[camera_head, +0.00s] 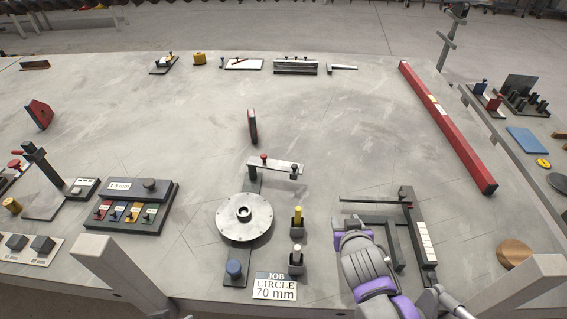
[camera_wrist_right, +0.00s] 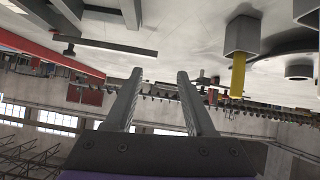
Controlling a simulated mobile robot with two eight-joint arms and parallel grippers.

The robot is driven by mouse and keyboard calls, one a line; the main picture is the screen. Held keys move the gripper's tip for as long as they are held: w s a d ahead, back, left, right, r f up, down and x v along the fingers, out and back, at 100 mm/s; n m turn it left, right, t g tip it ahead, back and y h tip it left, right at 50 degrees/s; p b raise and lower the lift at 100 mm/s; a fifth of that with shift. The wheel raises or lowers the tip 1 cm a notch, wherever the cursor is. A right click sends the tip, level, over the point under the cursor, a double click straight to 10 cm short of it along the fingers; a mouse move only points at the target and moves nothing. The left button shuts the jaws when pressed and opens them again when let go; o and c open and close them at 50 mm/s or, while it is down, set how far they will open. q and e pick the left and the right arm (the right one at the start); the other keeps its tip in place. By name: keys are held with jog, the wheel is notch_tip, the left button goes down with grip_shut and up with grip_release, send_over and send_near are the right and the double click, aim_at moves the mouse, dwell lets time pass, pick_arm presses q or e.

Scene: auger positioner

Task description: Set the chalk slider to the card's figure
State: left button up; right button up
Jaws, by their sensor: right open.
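The card (camera_head: 275,286) reads "JOB CIRCLE 70 mm" and stands at the table's front edge. Behind it is a round grey disc (camera_head: 245,217) with a central hub. A flat bar (camera_head: 275,167) with a red knob and a dark knob stands behind the disc. I cannot tell for certain which part is the chalk slider. A yellow stick (camera_head: 298,216) and a pale stick (camera_head: 297,257) stand in small dark holders right of the disc. The yellow one also shows in the wrist view (camera_wrist_right: 238,78). My right gripper (camera_head: 350,224) is open and empty, right of the sticks. My left gripper is out of view.
A dark frame with a pale scale (camera_head: 425,240) and a thin crossbar (camera_head: 370,200) lies beside my right gripper. A long red beam (camera_head: 450,130) lies at the right. A panel with coloured tiles (camera_head: 128,212) is left of the disc. The table's middle is mostly clear.

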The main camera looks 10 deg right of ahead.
jog(key=w+d+r+t, duration=0.2)
jog(key=w+r+t, duration=0.15)
jog(key=w, duration=0.35)
jog(key=n+t+y, duration=0.3)
jog(key=n+y, duration=0.3)
jog(key=y, duration=0.3)
send_near(296, 168)
jog(key=x, duration=1.1)
grip_shut()
